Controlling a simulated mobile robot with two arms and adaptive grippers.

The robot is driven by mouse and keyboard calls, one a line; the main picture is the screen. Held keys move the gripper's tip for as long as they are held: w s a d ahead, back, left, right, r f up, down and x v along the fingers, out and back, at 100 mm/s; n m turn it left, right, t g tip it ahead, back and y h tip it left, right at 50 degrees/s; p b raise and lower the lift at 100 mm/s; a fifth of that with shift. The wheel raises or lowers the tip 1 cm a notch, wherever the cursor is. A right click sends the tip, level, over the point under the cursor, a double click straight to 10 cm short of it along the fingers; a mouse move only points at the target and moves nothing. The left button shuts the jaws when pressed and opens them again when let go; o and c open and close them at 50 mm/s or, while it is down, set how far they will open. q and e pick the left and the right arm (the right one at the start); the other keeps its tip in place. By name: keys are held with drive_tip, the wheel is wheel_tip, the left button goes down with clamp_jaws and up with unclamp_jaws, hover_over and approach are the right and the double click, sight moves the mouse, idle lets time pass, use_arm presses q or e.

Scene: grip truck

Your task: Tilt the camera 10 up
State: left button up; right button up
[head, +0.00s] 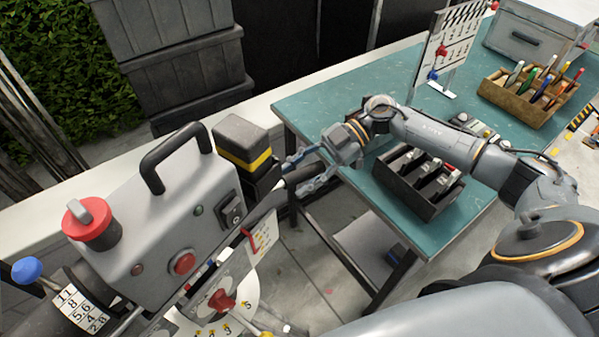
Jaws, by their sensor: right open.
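A grey machine housing (150,230) with a black carry handle stands at the left front. A red-topped knob, a red button, a black switch and a white numbered dial with a red knob (222,300) show on it. A black block with a yellow stripe (242,146) sits behind its right side. My right gripper (295,176) is open with nothing seen between its fingers. It points left, close to the striped block and a dark bar; I cannot tell whether it touches them. My left gripper is out of view.
A teal table (330,100) lies behind and under my right arm. It bears a black tray (420,200) of metal parts, a wooden caddy (525,98) of markers and a pegged white panel (447,48). Grey crates (175,50) are stacked at the back left.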

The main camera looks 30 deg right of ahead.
clamp_jaws()
drive_tip(key=shift+m+g+y, duration=0.3)
drive_tip(key=shift+y, duration=0.6)
wheel_tip(320, 180, down, 5)
drive_tip(key=b, duration=0.3)
drive_tip(key=shift+b, duration=0.3)
unclamp_jaws()
drive_tip(key=v, duration=0.7)
drive_tip(key=shift+d, duration=0.25)
